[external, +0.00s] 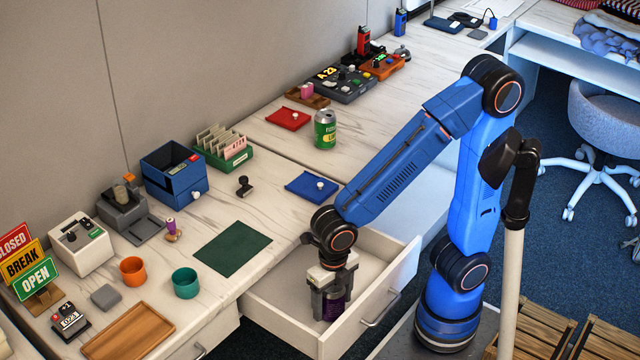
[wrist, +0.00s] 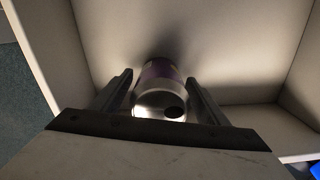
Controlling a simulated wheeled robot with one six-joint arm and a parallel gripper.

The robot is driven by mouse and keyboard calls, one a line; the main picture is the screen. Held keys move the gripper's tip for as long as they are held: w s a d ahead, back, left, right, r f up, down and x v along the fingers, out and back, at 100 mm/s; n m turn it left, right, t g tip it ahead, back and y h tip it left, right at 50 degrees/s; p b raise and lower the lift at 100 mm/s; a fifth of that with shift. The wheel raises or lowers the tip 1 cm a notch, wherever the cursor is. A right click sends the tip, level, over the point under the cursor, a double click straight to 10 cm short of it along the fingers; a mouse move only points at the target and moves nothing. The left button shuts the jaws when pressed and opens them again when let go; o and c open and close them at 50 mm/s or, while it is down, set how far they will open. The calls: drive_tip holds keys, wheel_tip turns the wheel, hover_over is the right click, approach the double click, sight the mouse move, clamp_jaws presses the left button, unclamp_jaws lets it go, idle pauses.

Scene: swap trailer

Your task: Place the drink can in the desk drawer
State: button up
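The desk drawer (external: 275,300) is pulled out at the front of the desk. A purple drink can (external: 335,308) with a silver top stands inside it, partly hidden by my gripper. The can also shows in the wrist view (wrist: 160,88), seen from above over the drawer floor. My gripper (external: 328,300) points down into the drawer. In the wrist view its two fingers (wrist: 160,82) are on either side of the can, with a narrow gap showing at each side. It looks open. Whether the can touches the drawer floor is hard to tell.
A green can (external: 325,128) stands on the desktop. A blue tray (external: 311,187) and a dark green mat (external: 232,248) lie near the drawer. Orange (external: 132,270) and teal (external: 186,283) cups stand farther left. The rest of the drawer looks empty.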

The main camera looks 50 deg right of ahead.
wheel_tip(320, 180, up, 12)
drive_tip(key=shift+r, duration=0.15)
idle(0.5)
idle(0.4)
drive_tip(key=w+d+r+m+t+y, duration=0.1)
drive_tip(key=w+d+m, duration=0.3)
drive_tip(key=d+m, duration=0.5)
drive_tip(key=w+d+r+m+t, duration=0.1)
drive_tip(key=w+d+m, duration=0.4)
drive_tip(key=d, duration=0.5)
drive_tip(key=s+d+f+m+t, duration=0.1)
drive_tip(key=s+d+m, duration=0.1)
drive_tip(key=d+m, duration=0.7)
drive_tip(key=s+d+f+m+t+h, duration=0.1)
drive_tip(key=s+d+m, duration=0.2)
drive_tip(key=d+m, duration=0.6)
drive_tip(key=shift+s+f+m+t, duration=0.25)
drive_tip(key=shift+f+m+t, duration=0.15)
drive_tip(key=shift+m, duration=0.5)
